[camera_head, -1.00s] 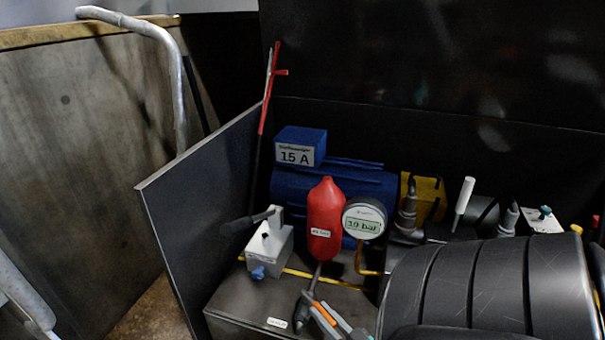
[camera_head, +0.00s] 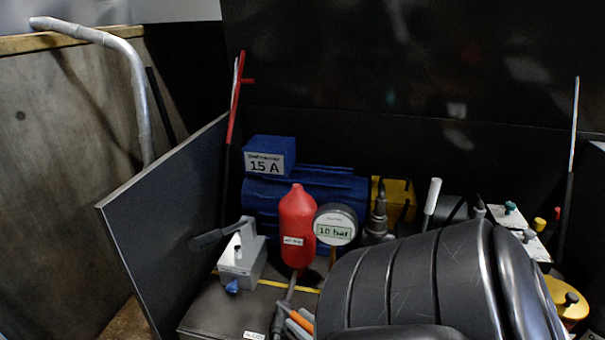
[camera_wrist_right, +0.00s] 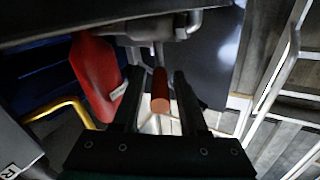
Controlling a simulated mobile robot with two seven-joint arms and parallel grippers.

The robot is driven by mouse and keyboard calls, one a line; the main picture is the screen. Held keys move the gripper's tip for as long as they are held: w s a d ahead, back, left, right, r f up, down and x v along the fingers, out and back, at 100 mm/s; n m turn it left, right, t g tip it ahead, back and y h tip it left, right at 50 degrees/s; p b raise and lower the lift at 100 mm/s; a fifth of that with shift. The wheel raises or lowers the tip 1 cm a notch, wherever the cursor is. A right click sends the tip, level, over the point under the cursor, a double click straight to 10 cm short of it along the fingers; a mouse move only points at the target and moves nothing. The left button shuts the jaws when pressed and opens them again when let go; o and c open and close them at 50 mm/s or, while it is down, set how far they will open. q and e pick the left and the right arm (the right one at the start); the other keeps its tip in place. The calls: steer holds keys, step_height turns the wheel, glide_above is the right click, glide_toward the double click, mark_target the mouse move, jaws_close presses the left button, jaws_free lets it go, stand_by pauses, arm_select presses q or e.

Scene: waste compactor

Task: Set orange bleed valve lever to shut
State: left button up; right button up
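The orange lever (camera_wrist_right: 160,100) shows in the right wrist view as a round-ended rod between the two dark fingers of my right gripper (camera_wrist_right: 157,76). Gaps show on both sides of it, so the fingers are open around it and not clamped. In the head view a short orange piece (camera_head: 306,315) shows low in the middle, beside grey finger parts and below the red bottle (camera_head: 297,228). My dark ribbed arm hides much of that spot. The valve body and the lever's exact angle are not clear. My left gripper is not in view.
A gauge (camera_head: 335,228) reading 10 bar stands beside the red bottle. Behind are a blue motor (camera_head: 340,185) and a yellow block (camera_head: 400,195). A grey switch box (camera_head: 242,262) with a black handle stands left, beside a dark panel (camera_head: 165,220). Dark walls close the back.

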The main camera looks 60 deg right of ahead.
mark_target(316, 331)
steer(key=shift+o, duration=0.5)
steer(key=shift+s+a, duration=0.15)
steer(key=shift+s, duration=0.35)
steer(key=p+v, duration=0.1)
steer(key=v, duration=0.1)
steer(key=shift+s+a, duration=0.1)
steer(key=shift+s, duration=0.2)
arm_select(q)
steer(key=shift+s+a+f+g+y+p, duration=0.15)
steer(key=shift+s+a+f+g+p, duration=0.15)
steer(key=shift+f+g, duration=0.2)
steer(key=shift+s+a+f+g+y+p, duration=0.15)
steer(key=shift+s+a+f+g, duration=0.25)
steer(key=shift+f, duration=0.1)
arm_select(e)
steer(key=v, duration=1.1)
steer(key=shift+s+a, duration=0.15)
steer(key=shift+s, duration=0.15)
